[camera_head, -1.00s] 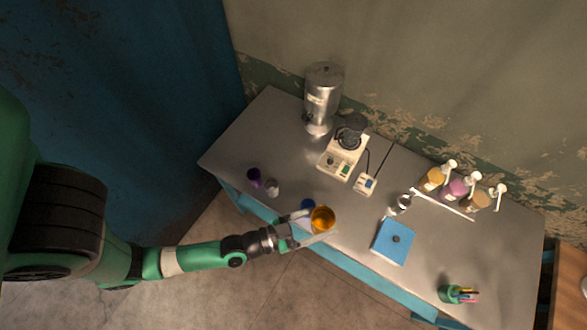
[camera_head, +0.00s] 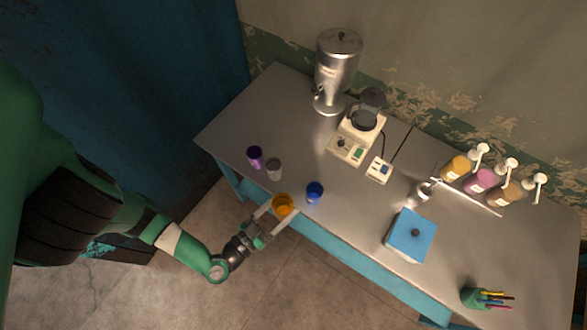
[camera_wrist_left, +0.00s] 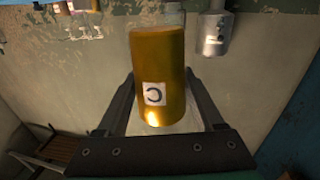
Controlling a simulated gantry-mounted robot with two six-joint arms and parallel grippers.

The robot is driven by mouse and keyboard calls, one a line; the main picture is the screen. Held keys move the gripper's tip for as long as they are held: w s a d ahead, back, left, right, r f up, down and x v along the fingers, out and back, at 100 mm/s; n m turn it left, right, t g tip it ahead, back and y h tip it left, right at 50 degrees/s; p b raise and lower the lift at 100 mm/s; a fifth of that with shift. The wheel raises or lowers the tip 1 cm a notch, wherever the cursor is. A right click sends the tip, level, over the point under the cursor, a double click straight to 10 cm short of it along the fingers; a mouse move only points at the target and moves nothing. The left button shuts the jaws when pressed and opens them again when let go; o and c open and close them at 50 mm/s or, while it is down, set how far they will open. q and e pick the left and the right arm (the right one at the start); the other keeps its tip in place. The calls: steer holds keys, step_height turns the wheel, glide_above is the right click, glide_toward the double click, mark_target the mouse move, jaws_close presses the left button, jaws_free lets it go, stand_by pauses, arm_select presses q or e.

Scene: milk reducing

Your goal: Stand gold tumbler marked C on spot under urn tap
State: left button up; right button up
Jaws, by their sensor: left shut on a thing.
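The gold tumbler (camera_head: 283,204) is held between the fingers of my left gripper (camera_head: 272,211), near the front edge of the table. In the left wrist view the tumbler (camera_wrist_left: 160,75) fills the middle, with a white label bearing a C, seen turned, between both fingers (camera_wrist_left: 160,115). The steel urn (camera_head: 337,62) stands at the back left of the table, with its tap (camera_head: 318,92) on its left side. The urn also shows in the wrist view (camera_wrist_left: 214,32). The spot under the tap cannot be made out clearly. My right gripper is not in view.
Purple (camera_head: 255,157), grey (camera_head: 274,169) and blue (camera_head: 314,192) tumblers stand near the front edge. A blender-like machine (camera_head: 357,135) is right of the urn. Bare table lies left of the urn.

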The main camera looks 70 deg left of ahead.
arm_select(q)
steer(key=shift+w+a+f, duration=0.15)
steer(key=shift+w+a, duration=0.1)
steer(key=shift+a, duration=0.15)
steer(key=a, duration=0.1)
steer(key=w+a+f+b, duration=0.1)
steer(key=a+f+b, duration=0.1)
steer(key=shift+w+a, duration=0.2)
steer(key=shift+w, duration=0.2)
steer(key=w+a+f+b, duration=0.1)
steer(key=a+f+b, duration=0.1)
steer(key=b, duration=0.3)
steer(key=w+a+f+b, duration=0.2)
steer(key=a+b, duration=0.1)
steer(key=b, duration=0.2)
steer(key=w+a+f+b, duration=0.1)
steer(key=a+f+b, duration=0.1)
steer(key=b, duration=0.4)
steer(key=shift+w+a+f, duration=0.15)
steer(key=shift+w+f, duration=0.05)
steer(key=shift+f, duration=0.35)
steer(key=shift+r, duration=0.15)
steer(key=f+b, duration=0.1)
steer(key=b, duration=0.1)
steer(key=f+b, duration=0.1)
steer(key=b, duration=0.1)
steer(key=f+b, duration=0.1)
steer(key=b, duration=0.1)
steer(key=shift+w+a+f, duration=0.15)
steer(key=shift+w+a, duration=0.1)
